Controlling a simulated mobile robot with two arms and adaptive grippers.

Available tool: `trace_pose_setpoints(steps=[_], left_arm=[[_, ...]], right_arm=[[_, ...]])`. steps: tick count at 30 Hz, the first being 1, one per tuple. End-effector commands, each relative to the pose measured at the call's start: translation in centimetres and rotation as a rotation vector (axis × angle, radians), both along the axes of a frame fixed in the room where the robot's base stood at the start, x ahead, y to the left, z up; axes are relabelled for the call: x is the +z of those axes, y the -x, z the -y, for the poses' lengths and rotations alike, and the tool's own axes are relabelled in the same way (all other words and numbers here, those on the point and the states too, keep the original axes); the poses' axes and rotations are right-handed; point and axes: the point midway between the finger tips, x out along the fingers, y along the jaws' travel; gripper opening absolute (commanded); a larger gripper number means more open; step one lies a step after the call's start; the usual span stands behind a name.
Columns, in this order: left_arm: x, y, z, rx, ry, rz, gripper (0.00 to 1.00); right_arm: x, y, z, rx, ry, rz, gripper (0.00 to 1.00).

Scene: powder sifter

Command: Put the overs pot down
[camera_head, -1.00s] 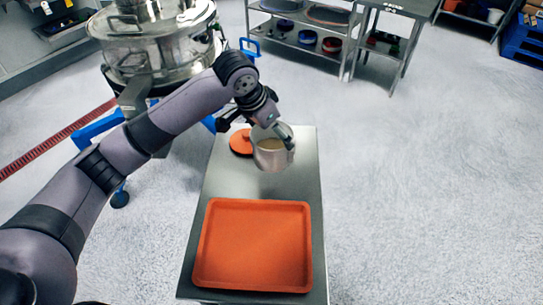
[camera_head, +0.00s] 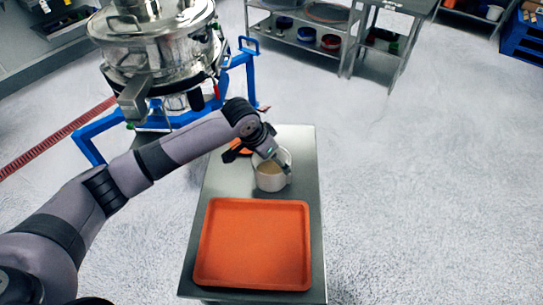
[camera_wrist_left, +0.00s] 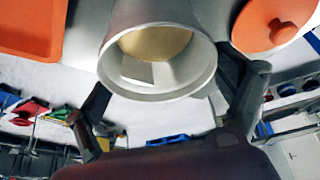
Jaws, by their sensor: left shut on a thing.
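The overs pot (camera_head: 271,177) is a pale metal pot with tan powder inside. It is upright at the far half of the steel table (camera_head: 222,180), beyond the orange tray. My left gripper (camera_head: 281,160) is shut on the pot near its rim. In the left wrist view the pot (camera_wrist_left: 158,84) sits between the two fingers (camera_wrist_left: 165,110), with its open mouth and the powder showing. Whether its base touches the table I cannot tell. My right gripper is not in view.
An orange tray (camera_head: 252,244), empty, lies on the near half of the table. An orange lid (camera_wrist_left: 270,22) with a knob lies close beside the pot. A steel sifter (camera_head: 160,45) on a blue frame (camera_head: 88,150) stands at the left. Shelves stand at the back.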

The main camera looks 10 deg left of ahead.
Motion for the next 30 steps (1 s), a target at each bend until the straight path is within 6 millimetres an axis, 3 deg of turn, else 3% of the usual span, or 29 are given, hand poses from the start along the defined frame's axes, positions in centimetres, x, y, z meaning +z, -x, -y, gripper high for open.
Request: trace_pose_setpoints(steps=[2,3,6,20,30], left_arm=[[-0.2,0.0,0.0,0.0,0.001,0.001,0.53],[-0.2,0.0,0.0,0.0,0.0,0.0,0.92],[-0.2,0.0,0.0,0.0,0.0,0.0,0.99],[0.6,0.1,-0.1,0.001,0.001,0.001,1.0],[6.7,2.3,-1.7,0.0,0.001,0.005,1.0]], right_arm=[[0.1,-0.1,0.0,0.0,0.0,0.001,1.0],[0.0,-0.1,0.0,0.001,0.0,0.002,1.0],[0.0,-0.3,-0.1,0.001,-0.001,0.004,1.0],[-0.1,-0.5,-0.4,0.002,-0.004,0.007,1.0],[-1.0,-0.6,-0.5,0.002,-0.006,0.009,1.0]])
